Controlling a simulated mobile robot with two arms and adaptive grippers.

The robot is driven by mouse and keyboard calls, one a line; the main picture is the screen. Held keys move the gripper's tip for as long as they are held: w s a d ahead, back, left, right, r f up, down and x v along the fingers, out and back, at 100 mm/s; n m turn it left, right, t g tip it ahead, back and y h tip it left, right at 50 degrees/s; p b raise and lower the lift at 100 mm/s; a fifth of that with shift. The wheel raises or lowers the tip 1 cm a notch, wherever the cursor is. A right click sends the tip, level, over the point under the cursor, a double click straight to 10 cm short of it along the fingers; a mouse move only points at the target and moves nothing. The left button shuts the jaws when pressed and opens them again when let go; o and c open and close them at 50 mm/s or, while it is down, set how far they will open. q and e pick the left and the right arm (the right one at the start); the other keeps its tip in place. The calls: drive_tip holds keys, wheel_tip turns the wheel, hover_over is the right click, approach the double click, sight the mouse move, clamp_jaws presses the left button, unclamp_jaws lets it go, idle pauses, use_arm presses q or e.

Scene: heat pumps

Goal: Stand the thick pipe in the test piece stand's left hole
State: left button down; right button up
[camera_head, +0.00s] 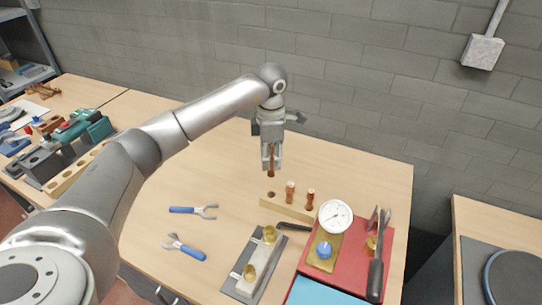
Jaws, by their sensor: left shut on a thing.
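My left gripper (271,162) points down and is shut on a copper-coloured pipe, the thick pipe (270,172). The pipe hangs upright, its lower end showing below the fingers. Its upper part is hidden by the fingers. The test piece stand (297,212), a light wooden block, lies on the table just below. Its left hole (271,195) shows dark and empty, beneath the pipe's lower end in the picture. A visible gap separates pipe and stand. Two copper pieces stand in the block to the right, one in the middle (290,192) and one at the right (310,199). My right gripper is not in view.
A white dial gauge (335,216) stands right of the stand, by a red mat (345,277) with tools. A grey plate with brass fittings (250,275) lies in front. The table behind the stand is clear.

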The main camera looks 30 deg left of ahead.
sight(271, 176)
use_arm(q)
drive_tip(key=shift+f+b, duration=1.95)
drive_tip(key=shift+f, duration=0.9)
drive_tip(key=shift+f+b, duration=0.5)
drive_tip(key=shift+f, duration=0.2)
drive_tip(key=shift+f+b, duration=0.45)
drive_tip(key=shift+f, duration=0.2)
drive_tip(key=shift+f+b, duration=1.35)
drive_tip(key=shift+f, duration=0.55)
drive_tip(key=c, duration=1.2)
unclamp_jaws()
drive_tip(key=shift+r, duration=0.1)
wheel_tip(271, 176, up, 12)
drive_tip(key=shift+f, duration=0.1)
